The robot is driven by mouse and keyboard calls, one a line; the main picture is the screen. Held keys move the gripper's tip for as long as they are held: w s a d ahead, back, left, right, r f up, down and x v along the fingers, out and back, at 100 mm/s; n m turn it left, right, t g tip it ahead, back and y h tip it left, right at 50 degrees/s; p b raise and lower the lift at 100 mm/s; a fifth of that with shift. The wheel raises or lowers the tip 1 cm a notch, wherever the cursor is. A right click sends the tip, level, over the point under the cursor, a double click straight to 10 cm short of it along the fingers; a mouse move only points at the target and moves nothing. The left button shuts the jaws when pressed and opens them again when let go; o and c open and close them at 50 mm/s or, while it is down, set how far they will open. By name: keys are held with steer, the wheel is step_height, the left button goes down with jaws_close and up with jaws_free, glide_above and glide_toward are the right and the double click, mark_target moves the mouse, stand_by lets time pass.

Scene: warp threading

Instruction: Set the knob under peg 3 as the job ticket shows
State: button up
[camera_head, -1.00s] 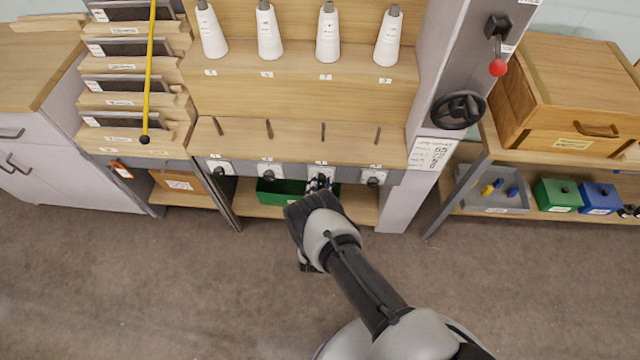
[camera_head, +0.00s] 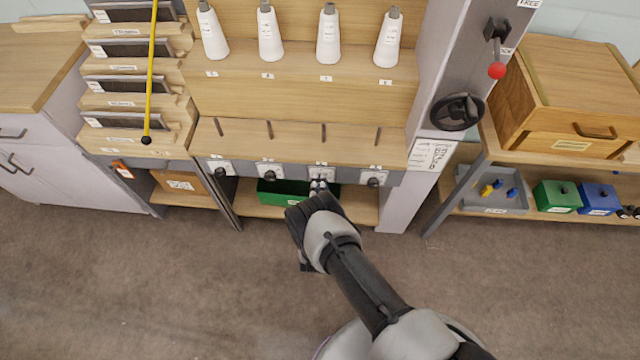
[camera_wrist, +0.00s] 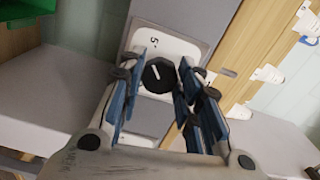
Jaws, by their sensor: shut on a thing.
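The knob (camera_wrist: 158,77) is black, with a short white pointer line on its face. It sits on a white plate (camera_wrist: 172,44) whose numeral I cannot read surely. My gripper (camera_wrist: 161,73) has its blue-padded fingers on both sides of the knob and is shut on it. In the head view my gripper (camera_head: 319,185) is at the third plate from the left (camera_head: 321,173), below the third peg (camera_head: 323,132); the knob is hidden there. A white sheet with writing (camera_head: 431,154) hangs on the grey post; its text is too small to read.
Other knobs (camera_head: 270,176) (camera_head: 373,181) flank this one on the same rail. A green bin (camera_head: 270,193) stands on the shelf below. White thread cones (camera_head: 328,35) stand above. A black handwheel (camera_head: 458,111) and red-tipped lever (camera_head: 497,70) are on the post. The floor in front is clear.

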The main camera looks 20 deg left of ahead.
steer(key=shift+m, duration=1)
steer(key=o, duration=1)
steer(key=shift+o, duration=0.2)
steer(key=shift+s, duration=0.1)
steer(key=v, duration=1.2)
